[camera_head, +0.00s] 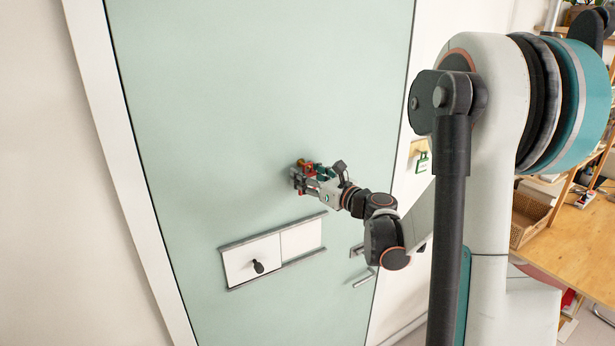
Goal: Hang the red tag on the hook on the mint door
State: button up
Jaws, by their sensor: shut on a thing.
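The mint door (230,100) fills the middle of the head view. My gripper (299,178) is close to the door's face, above the white panel. It is shut on the red tag (307,168), of which only a small red part shows between and above the fingers. The hook on the door is not clearly visible; my gripper covers that spot. I cannot tell whether the tag touches a hook or the door.
A white sliding panel (300,239) with a black knob (258,267) sits on the door below my gripper. A door handle (363,281) is at lower right. A green tag (422,163) hangs on the wall right of the door. A wooden table (575,235) and wicker basket (528,218) stand far right.

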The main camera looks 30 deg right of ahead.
jog(key=o, duration=1)
jog(key=v, duration=1.2)
